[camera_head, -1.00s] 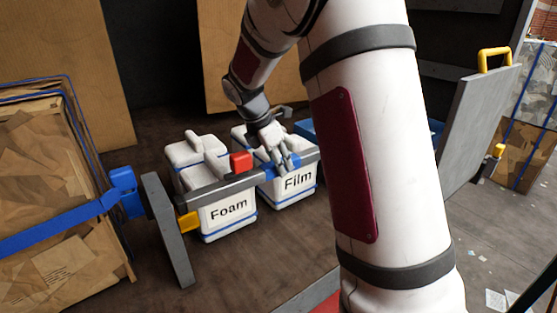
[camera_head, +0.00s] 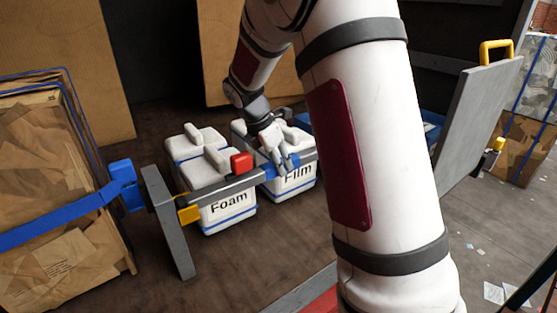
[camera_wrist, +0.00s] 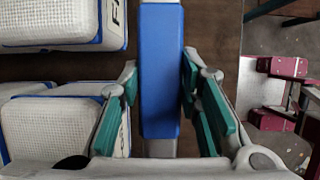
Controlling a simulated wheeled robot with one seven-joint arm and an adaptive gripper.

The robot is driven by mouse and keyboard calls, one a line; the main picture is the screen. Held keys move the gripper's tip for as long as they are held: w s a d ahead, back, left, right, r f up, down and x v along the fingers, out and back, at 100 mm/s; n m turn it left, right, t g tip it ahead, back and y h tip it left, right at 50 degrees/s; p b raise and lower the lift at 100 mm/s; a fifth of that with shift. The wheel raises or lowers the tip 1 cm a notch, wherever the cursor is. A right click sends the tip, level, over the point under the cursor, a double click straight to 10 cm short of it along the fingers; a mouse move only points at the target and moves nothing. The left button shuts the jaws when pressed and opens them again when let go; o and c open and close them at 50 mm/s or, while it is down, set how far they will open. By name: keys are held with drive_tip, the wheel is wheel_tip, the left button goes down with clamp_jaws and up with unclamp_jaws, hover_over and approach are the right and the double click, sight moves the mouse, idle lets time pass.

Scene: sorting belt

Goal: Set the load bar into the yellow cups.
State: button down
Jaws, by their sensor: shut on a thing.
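The load bar (camera_head: 218,187) is a long grey bar with a blue grip section and a red block on it. My gripper (camera_head: 281,163) is shut on the blue grip; the wrist view shows the blue grip (camera_wrist: 161,70) between my green-padded fingers (camera_wrist: 160,115). The bar hangs in front of and above the white bins. One yellow cup (camera_head: 189,213) is on the left grey post, close to the bar's left end; I cannot tell whether they touch. The other yellow cup (camera_head: 498,144) is on the right grey panel, well away from the bar's visible part. My arm hides the space between.
White bins labelled Foam (camera_head: 228,207) and Film (camera_head: 300,178) stand behind the bar. A grey panel (camera_head: 468,125) with a yellow handle stands right. A strapped cardboard bale (camera_head: 60,190) is left.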

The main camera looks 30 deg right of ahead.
drive_tip(key=shift+f, duration=0.1)
drive_tip(key=c, duration=1.2)
unclamp_jaws()
drive_tip(key=shift+o, duration=0.6)
drive_tip(key=shift+f, duration=0.1)
drive_tip(key=v, duration=1.2)
drive_tip(key=s+a+m+t+y+b, duration=0.2)
drive_tip(key=s+a+m, duration=0.4)
drive_tip(key=s+m, duration=0.3)
drive_tip(key=s+a+m+t+y+b, duration=0.1)
drive_tip(key=s+a+m+t+y, duration=0.1)
drive_tip(key=s+a+m, duration=0.4)
drive_tip(key=s+m+t, duration=0.1)
drive_tip(key=s+m, duration=0.2)
drive_tip(key=s, duration=0.4)
drive_tip(key=shift+a+y+b, duration=0.3)
drive_tip(key=shift+a+b, duration=0.05)
drive_tip(key=shift+a, duration=0.05)
